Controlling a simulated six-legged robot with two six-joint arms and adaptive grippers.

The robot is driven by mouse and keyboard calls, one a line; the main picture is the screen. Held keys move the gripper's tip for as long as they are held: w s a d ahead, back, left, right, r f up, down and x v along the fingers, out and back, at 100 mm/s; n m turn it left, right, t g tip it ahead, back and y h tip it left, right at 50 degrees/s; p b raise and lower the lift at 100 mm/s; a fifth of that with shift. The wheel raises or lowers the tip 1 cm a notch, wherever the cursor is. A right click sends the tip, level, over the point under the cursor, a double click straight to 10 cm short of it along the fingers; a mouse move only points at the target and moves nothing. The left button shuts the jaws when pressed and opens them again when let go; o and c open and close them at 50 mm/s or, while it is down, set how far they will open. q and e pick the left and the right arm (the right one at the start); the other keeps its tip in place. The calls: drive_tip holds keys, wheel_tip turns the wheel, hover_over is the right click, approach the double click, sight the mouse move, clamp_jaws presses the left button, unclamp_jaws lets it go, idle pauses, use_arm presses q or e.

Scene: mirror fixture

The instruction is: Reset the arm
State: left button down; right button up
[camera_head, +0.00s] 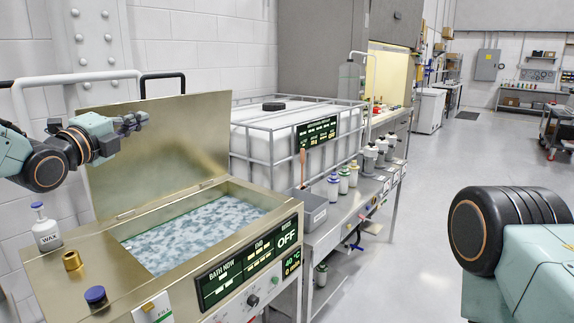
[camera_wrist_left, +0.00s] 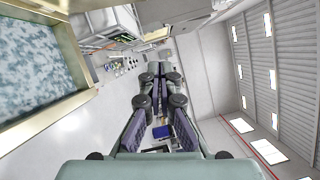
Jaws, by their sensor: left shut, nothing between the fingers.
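My left arm comes in from the left in the head view. Its gripper (camera_head: 138,119) points right, raised in front of the open brass-coloured lid of the bath. It is shut and empty. In the left wrist view the left gripper (camera_wrist_left: 160,72) shows its fingers together in the middle, with nothing between them. Part of my right arm (camera_head: 510,235) shows at the lower right of the head view; its gripper is outside the frame.
The bath tank (camera_head: 110,262) holds blue-white liquid and has its lid (camera_head: 165,140) up. A wax bottle (camera_head: 46,230) stands at its left. A caged white tank (camera_head: 300,130) and a bench with bottles (camera_head: 344,180) stand behind. The floor (camera_head: 425,185) to the right is clear.

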use_arm(q)
drive_tip(key=s+d+f+n+g+y, duration=0.1)
drive_tip(key=d+f+n+g, duration=0.15)
drive_tip(key=f, duration=0.75)
drive_tip(key=s+d+f+n+g, duration=0.2)
drive_tip(key=d+f+n, duration=0.15)
drive_tip(key=f, duration=0.65)
drive_tip(key=s+d+f+n+g+y, duration=0.1)
drive_tip(key=s+f+n+g, duration=0.1)
drive_tip(key=s+f+n, duration=0.5)
drive_tip(key=s+d+f+g+y, duration=0.1)
drive_tip(key=s+f+g, duration=0.3)
drive_tip(key=f, duration=0.7)
drive_tip(key=s+f+n+g+y, duration=0.1)
drive_tip(key=s+f+n+g, duration=0.45)
drive_tip(key=s, duration=1.15)
drive_tip(key=s+f+n+g+y, duration=0.15)
drive_tip(key=s+f+n, duration=0.65)
drive_tip(key=s, duration=0.9)
wheel_tip(320, 180, down, 16)
drive_tip(key=m+b, duration=0.2)
drive_tip(key=b, duration=1.2)
drive_tip(key=shift+s+d+g, duration=0.25)
drive_tip(key=shift+s+g, duration=0.1)
drive_tip(key=shift+s, duration=0.05)
use_arm(e)
wheel_tip(320, 180, down, 14)
drive_tip(key=shift+w, duration=0.35)
use_arm(q)
drive_tip(key=shift+r, duration=0.2)
